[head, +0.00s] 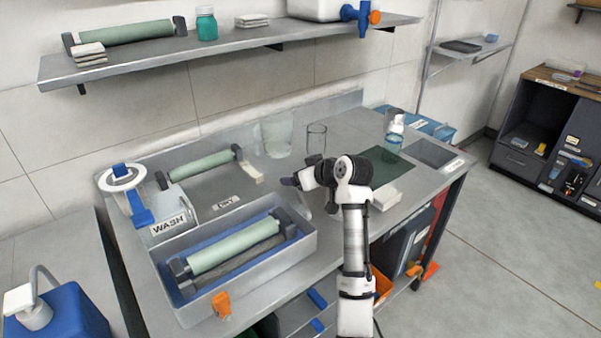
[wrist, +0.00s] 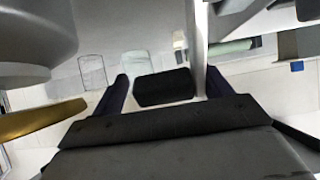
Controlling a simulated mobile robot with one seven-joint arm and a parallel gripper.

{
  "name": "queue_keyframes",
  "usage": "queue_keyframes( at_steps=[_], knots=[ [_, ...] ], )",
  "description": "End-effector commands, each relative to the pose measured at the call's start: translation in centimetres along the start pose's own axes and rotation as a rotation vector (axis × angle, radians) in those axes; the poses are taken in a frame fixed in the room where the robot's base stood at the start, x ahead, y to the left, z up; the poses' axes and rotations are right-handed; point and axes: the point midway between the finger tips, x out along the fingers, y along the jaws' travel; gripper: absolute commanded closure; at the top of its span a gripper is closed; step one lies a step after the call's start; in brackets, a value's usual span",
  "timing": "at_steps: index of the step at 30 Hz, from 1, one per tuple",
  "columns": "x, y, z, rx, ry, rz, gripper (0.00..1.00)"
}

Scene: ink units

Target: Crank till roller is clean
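The wash unit (head: 172,222), labelled WASH, stands at the left of the bench. Its crank is a white ring (head: 121,178) with a blue arm and handle (head: 139,208). A grey tray (head: 240,280) with a blue inside sits in front of it. A pale green roller (head: 233,247) lies in the tray beside a dark grey roller (head: 236,266). Whether the green roller carries ink cannot be told. My gripper (head: 288,181) is over the bench, right of the tray and well apart from the crank. In the wrist view its two dark fingers (wrist: 165,85) are spread, with nothing visibly gripped.
Another green roller (head: 203,165) lies behind, near a DRY label (head: 226,202). Clear beakers (head: 276,134) stand at the back; a pump bottle (head: 394,135) and dark mat (head: 380,168) are to the right. A shelf (head: 230,49) overhangs the bench. A blue pump container (head: 60,310) is at far left.

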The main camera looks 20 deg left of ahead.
Motion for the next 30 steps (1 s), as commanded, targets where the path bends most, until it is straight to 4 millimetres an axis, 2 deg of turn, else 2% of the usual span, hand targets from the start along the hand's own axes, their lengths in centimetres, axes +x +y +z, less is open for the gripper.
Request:
queue_keyframes(
  at_steps=[10,14,17,24,30],
  knots=[
    [-0.3,0.0,-0.5,-0.003,0.010,0.004,0.26],
    [-1.1,0.1,-0.5,-0.004,0.011,0.005,0.26],
    [-2.7,0.1,-0.4,-0.006,0.013,0.006,0.26],
    [-8.3,0.1,-0.2,-0.005,0.012,0.007,0.26],
    [-12.1,0.1,-0.2,-0.004,0.010,0.006,0.26]
  ],
)
